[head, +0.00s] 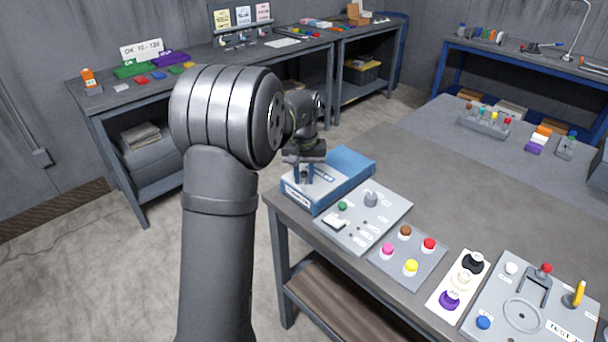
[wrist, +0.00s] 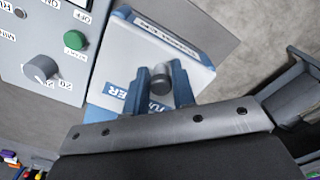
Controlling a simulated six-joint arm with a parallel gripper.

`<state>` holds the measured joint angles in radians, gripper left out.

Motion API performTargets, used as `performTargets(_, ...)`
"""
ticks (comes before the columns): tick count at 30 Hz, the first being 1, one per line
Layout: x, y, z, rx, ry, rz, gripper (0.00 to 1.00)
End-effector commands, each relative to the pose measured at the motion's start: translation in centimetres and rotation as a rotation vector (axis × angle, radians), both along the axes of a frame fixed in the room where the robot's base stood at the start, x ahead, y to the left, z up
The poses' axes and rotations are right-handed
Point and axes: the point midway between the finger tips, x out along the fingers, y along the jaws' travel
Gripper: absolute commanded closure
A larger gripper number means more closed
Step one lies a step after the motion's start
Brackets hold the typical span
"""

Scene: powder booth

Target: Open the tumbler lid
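The tumbler is a blue box (head: 345,164) with a pale top, at the near left corner of the right-hand table. In the wrist view its lid (wrist: 193,58) is pale with a blue edge and lettering. A grey knob-like handle (wrist: 160,86) stands at its edge. My gripper (head: 303,176) points down over the left part of the box. In the wrist view its two blue fingers (wrist: 160,76) stand on either side of the handle. I cannot tell whether they press on it. The lid looks closed, lying flat on the box.
A grey control panel (head: 385,213) with a green button (head: 343,206) and a dial (head: 371,199) lies right beside the box. The far middle of the table (head: 415,140) is clear.

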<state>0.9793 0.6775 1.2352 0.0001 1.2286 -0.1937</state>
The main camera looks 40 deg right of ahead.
Motion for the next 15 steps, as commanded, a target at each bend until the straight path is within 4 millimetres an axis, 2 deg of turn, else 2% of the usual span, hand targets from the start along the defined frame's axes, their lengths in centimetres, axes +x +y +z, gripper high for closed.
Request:
performTargets(1, 0.0, 0.0, 0.0, 0.000, 0.000, 0.000, 0.86)
performTargets(3, 0.0, 0.0, 0.0, 0.000, 0.000, 0.000, 1.00)
performTargets(10, 0.0, -0.3, 0.0, 0.000, 0.000, 0.000, 1.00)
performTargets(15, 0.1, -2.8, 0.0, 0.000, 0.000, -0.003, 1.00)
